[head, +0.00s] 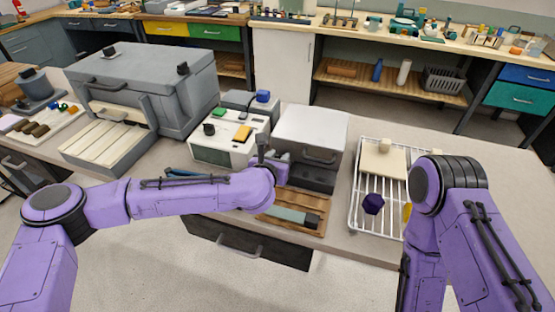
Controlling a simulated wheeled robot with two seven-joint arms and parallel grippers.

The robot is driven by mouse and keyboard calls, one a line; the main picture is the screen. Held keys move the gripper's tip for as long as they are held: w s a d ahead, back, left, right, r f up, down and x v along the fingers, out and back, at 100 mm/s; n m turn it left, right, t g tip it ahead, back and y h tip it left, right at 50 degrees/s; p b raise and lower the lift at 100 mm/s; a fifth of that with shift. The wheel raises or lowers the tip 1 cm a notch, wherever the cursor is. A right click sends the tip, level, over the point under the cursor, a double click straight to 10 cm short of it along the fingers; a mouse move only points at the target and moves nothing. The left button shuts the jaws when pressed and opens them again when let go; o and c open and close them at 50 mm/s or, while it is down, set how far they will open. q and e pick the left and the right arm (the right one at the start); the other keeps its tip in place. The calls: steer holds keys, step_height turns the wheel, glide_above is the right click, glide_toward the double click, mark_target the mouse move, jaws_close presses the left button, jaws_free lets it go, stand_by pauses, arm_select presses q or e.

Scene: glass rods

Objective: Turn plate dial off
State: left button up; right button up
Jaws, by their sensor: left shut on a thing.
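A white bench unit (222,155) with a green block, a yellow block and a black knob (209,129) on top stands mid-bench. A grey box with a handle (310,135) stands to its right. My left gripper (265,151) is at the gap between the two, in front of the unit's right edge. It is shut on a small part that the fingers and wrist hide, which I take to be the plate dial. The dial's angle cannot be seen. My right arm comes up at the right, but its gripper is not in view.
A large grey furnace-like box (150,75) stands at the left. A wooden tray (315,203) lies below the grey box, near the bench edge. A white wire rack (353,205) at the right holds a pale block and a dark purple piece (373,204).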

arm_select(q)
steer(key=o, duration=0.9)
steer(key=shift+f, duration=0.1)
steer(key=shift+c, duration=0.2)
steer(key=shift+o, duration=0.9)
steer(key=shift+w+d, duration=0.1)
steer(key=b+v, duration=0.2)
steer(key=v, duration=0.8)
steer(key=shift+s, duration=0.2)
